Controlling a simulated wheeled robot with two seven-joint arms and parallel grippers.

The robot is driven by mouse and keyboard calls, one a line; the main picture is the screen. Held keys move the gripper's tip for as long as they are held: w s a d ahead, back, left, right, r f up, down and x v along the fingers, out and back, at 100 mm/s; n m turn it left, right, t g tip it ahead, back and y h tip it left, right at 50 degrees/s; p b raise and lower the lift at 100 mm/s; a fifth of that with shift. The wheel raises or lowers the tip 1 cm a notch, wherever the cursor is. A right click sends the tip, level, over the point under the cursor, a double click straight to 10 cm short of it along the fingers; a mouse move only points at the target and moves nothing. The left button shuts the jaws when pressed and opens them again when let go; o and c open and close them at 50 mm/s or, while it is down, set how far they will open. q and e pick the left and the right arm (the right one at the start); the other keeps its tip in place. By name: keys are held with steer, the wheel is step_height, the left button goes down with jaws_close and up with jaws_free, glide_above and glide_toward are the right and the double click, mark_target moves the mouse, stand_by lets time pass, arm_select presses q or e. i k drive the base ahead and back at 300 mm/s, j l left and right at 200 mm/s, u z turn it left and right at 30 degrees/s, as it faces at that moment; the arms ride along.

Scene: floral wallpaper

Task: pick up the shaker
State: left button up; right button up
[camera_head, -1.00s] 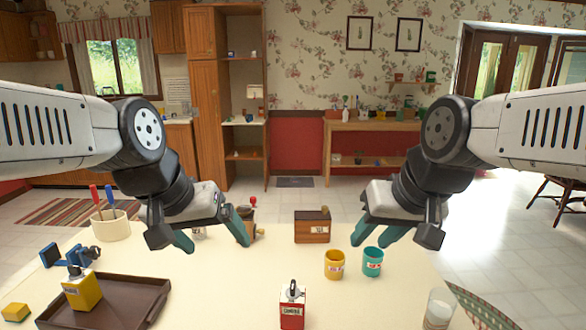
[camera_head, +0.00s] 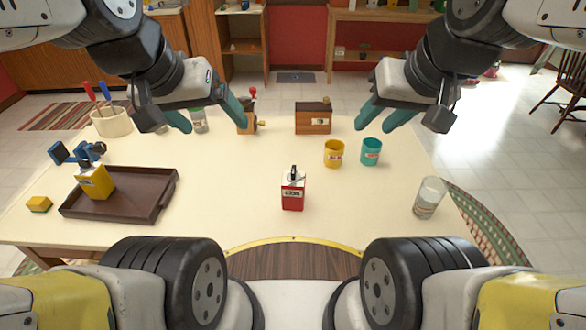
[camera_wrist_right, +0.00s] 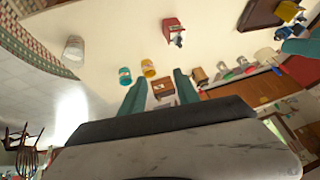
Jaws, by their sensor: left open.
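A small clear jar with a greenish-grey lid (camera_head: 199,122), which looks like the shaker, stands upright on the back left of the table. My left gripper (camera_head: 213,124) is open, its fingers pointing down in front of the jar in the picture; I cannot tell how far above it they are. The jar is apart from both fingers as far as I can see. My right gripper (camera_head: 377,126) is open and empty over the back right, above the teal and yellow cups. Its spread fingers (camera_wrist_right: 161,78) also show in the right wrist view.
A grinder (camera_head: 247,118) and wooden box (camera_head: 312,119) stand near the back. The yellow cup (camera_head: 333,154), teal cup (camera_head: 370,152), red can (camera_head: 293,192) and glass (camera_head: 428,198) stand right of the dark tray (camera_head: 130,202). A utensil crock (camera_head: 111,123) stands far left.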

mark_target(293, 195)
steer(key=j+z, duration=0.15)
steer(key=j, duration=0.25)
steer(key=k+j+z, duration=0.1)
steer(key=j, duration=0.3)
steer(key=k+j+z, duration=0.15)
steer(key=j, duration=0.2)
steer(key=j+z, duration=0.15)
steer(key=j, duration=0.25)
steer(key=k+j+z, duration=0.1)
steer(key=j, duration=0.25)
steer(key=k, duration=0.1)
